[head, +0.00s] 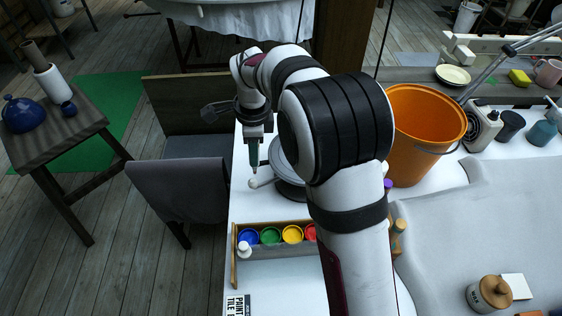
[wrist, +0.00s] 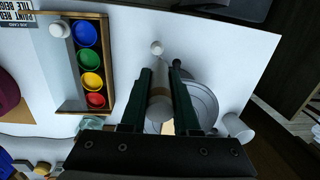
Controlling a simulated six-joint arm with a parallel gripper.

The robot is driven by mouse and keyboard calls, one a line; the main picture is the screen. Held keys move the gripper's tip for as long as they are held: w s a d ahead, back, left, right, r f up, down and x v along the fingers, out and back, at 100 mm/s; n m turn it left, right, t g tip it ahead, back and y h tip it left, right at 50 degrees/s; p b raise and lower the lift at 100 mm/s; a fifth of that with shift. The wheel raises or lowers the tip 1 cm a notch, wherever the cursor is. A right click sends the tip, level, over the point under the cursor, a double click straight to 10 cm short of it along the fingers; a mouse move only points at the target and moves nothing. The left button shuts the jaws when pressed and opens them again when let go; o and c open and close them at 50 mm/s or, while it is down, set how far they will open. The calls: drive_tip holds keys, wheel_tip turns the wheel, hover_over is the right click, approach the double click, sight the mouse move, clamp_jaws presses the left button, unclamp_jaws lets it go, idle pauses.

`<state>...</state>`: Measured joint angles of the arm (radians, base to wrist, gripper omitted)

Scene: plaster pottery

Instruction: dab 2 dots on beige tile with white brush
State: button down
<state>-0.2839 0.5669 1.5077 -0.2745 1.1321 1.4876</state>
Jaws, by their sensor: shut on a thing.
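My gripper (wrist: 160,75) is shut on the white brush (wrist: 159,106), a pale cylinder with a tan part between the dark green fingers. In the head view my gripper (head: 254,160) points down over the white table, left of a grey round wheel (head: 280,165). A small white ball (wrist: 157,48) shows just past the fingertips and also in the head view (head: 252,182); I cannot tell whether it is the brush's tip. The wheel (wrist: 205,100) lies partly behind the fingers in the wrist view. A cream patch (wrist: 181,127) between the fingers may be the beige tile, mostly hidden.
A wooden tray holds blue (head: 248,236), green, yellow and red paint pots. A white knob-like thing (head: 244,250) stands at its left end. A white cylinder (wrist: 237,127) is beside the wheel. A job card (head: 238,305) lies near the front. An orange bucket (head: 420,135) stands right.

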drive_tip(key=w+a+r, duration=0.1)
drive_tip(key=w+a, duration=0.1)
drive_tip(key=w, duration=0.1)
drive_tip(key=shift+w+d+r+m+t+h, duration=0.1)
drive_tip(key=shift+w+d+r+m+t, duration=0.25)
drive_tip(key=shift+d+m, duration=1.3)
drive_tip(key=shift+w+d+r+m+t+h, duration=0.1)
drive_tip(key=shift+w+d+r+m+t, duration=0.3)
drive_tip(key=shift+d, duration=2.7)
drive_tip(key=shift+w+d+r+m+t+h, duration=0.2)
drive_tip(key=shift+d+r+m, duration=0.45)
drive_tip(key=shift+d, duration=1.7)
drive_tip(key=shift+f, duration=0.35)
drive_tip(key=shift+f, duration=0.35)
